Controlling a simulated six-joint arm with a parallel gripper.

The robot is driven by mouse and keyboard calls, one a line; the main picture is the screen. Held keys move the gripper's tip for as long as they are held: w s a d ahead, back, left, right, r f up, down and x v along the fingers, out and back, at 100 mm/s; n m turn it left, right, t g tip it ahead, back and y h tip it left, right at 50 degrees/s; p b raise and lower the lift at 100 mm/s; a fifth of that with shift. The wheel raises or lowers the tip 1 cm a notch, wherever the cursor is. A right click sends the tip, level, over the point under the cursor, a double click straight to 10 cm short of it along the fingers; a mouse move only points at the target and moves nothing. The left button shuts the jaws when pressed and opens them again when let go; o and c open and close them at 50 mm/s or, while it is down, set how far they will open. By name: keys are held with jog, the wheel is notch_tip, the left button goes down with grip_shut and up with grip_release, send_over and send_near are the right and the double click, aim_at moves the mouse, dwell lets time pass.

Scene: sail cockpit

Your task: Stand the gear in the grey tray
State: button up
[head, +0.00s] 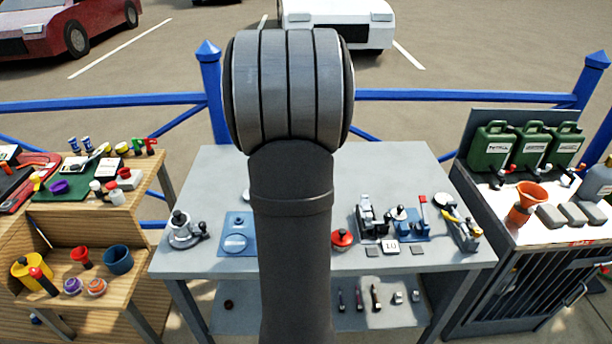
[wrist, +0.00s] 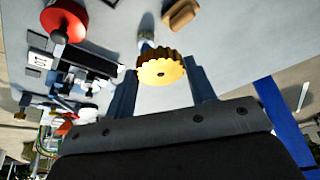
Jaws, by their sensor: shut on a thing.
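A yellow toothed gear (wrist: 161,72) is between the two blue fingers of my gripper (wrist: 163,80) in the wrist view. In the head view my arm covers the middle of the table and hides both gripper and gear. I cannot make out a grey tray for certain in either view.
The grey workbench (head: 205,165) carries a blue plate with a round dial (head: 236,240), a red-topped round piece (head: 342,238) and several small machines (head: 372,215). A brown block (wrist: 180,14) lies beyond the gear. The bench's back area is fairly clear.

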jog(key=s+a+f+n+y, duration=0.1)
jog(key=s+a+f+n, duration=0.15)
jog(key=s, duration=0.75)
jog(key=shift+n+t, duration=0.25)
jog(key=shift+t, duration=0.05)
jog(key=shift+s+d+f, duration=0.1)
jog(key=shift+d+f, duration=0.1)
jog(key=shift+f, duration=1.15)
jog(key=shift+d+f, duration=0.2)
jog(key=shift+f, duration=1.15)
jog(key=shift+f, duration=0.6)
jog(key=o, duration=0.8)
jog(key=shift+r, duration=0.1)
jog(key=v, duration=1.1)
jog(key=shift+f, duration=0.2)
